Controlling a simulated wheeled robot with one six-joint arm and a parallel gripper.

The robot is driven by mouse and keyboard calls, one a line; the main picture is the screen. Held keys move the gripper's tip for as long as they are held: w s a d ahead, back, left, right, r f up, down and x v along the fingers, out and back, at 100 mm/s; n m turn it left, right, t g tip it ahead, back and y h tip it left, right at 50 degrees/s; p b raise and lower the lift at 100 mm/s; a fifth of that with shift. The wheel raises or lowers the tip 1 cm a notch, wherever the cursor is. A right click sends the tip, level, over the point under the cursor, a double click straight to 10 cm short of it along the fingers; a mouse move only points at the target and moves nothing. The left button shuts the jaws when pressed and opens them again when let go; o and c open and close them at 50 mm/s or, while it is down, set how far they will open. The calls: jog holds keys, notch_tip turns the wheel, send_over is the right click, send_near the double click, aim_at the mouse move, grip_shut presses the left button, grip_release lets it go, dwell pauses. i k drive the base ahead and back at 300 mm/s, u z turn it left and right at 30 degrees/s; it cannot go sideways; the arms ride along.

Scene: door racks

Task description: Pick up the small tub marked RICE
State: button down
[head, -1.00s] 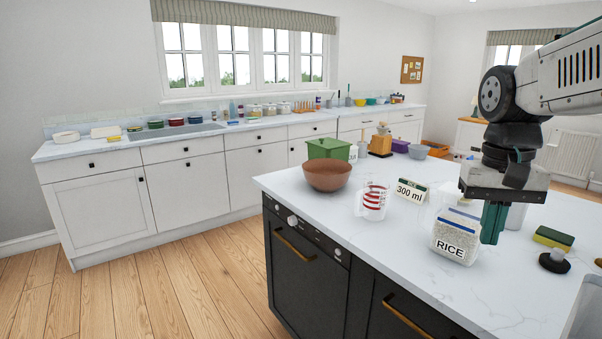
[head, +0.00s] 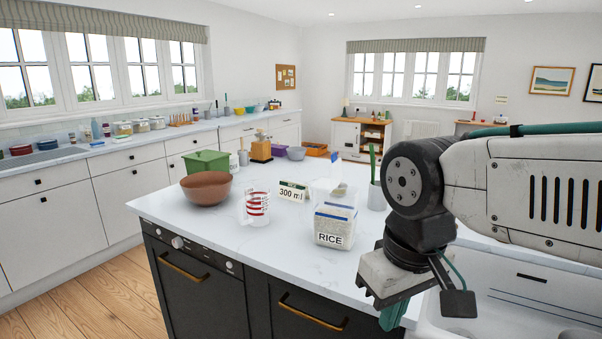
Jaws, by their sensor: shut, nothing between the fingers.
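The small tub marked RICE (head: 335,222) stands upright on the white island counter. It is clear, with pale contents and a black-on-white label facing me. My gripper (head: 392,316) points down at the counter's front edge, to the right of the tub and nearer to me. It is apart from the tub. Its green fingers are together, with nothing held, and are partly hidden by the wrist.
A measuring jug (head: 256,207) with red marks, a 300 ml sign (head: 292,191) and a brown bowl (head: 206,188) stand left of the tub. A grey pot (head: 377,196) stands behind right.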

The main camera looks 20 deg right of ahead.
aim_at(335, 208)
jog(key=u, duration=1.6)
jog(key=i, duration=2)
jog(key=z, duration=3.5)
jog(key=i, duration=0.5)
jog(key=u, duration=0.15)
jog(key=k, duration=0.3)
jog(key=z, duration=0.05)
